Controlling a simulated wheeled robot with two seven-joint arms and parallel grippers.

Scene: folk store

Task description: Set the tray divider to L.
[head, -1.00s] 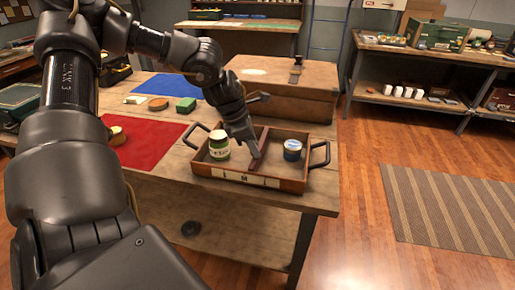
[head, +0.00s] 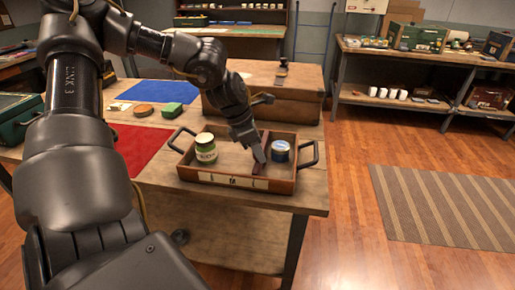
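The open wooden tray (head: 190,176) sits on the front right of the workbench, with a dark handle at each end and pale letter marks (head: 233,181) along its front wall, too small to read surely. The dark red divider (head: 264,139) stands across the tray, right of its middle. A green jar (head: 206,150) with a pale lid stands left of the divider. A blue tin (head: 280,152) stands close to its right. My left gripper (head: 259,155) reaches down into the tray at the divider and partly hides it. Whether its fingers grip or only press the divider is unclear. My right gripper is out of view.
A large wooden chest (head: 290,98) stands just behind the tray. The tray sits close to the workbench's right edge.

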